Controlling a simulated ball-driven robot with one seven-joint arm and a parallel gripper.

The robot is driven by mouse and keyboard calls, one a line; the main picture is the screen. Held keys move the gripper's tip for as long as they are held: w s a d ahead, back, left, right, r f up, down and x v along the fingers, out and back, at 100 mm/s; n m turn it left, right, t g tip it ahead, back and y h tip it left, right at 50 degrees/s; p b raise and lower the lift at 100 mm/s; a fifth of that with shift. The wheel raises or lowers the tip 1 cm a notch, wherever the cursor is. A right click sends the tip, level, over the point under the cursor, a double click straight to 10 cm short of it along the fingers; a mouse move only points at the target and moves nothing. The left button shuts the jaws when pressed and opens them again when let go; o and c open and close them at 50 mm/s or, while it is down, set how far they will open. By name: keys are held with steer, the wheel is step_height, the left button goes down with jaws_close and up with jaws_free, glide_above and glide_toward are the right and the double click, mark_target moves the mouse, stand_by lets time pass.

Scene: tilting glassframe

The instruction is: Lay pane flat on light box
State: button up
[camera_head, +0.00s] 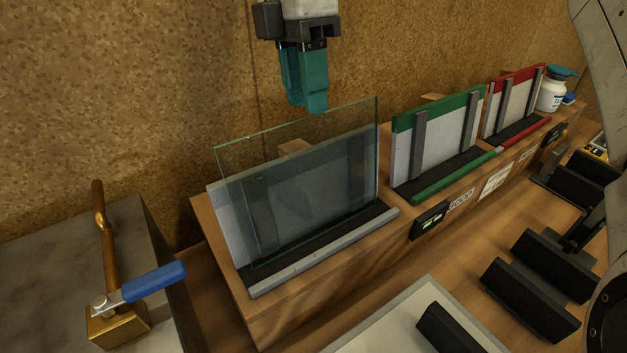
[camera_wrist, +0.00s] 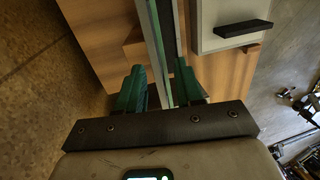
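The clear glass pane (camera_head: 300,165) stands nearly upright, leaning in a grey-edged holder (camera_head: 330,250) on a wooden bench. Its upper part sticks up above the holder's back plate. My gripper (camera_head: 305,100) points down just above the pane's top edge. In the wrist view the teal fingers of my gripper (camera_wrist: 160,90) are apart, with the pane's thin greenish edge (camera_wrist: 158,45) running between them. I cannot tell if either finger touches it. A pale flat panel, seemingly the light box (camera_head: 380,336), lies in front at the bottom, partly cut off; it also shows in the wrist view (camera_wrist: 212,40).
A green holder (camera_head: 440,140) and a red holder (camera_head: 512,105) stand to the right, with a white jar (camera_head: 551,94) beyond. Black angled blocks (camera_head: 530,300) stand at the lower right. A cork-like wall rises behind.

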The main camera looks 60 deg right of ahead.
mark_target(306, 119)
steer(key=f, duration=0.2)
steer(key=s+a+f, duration=0.1)
steer(key=f, duration=0.1)
steer(key=shift+p, duration=0.4)
steer(key=shift+a+f, duration=0.1)
steer(key=shift+f, duration=0.5)
steer(key=shift+c, duration=0.3)
jaws_close()
steer(key=shift+r, duration=0.1)
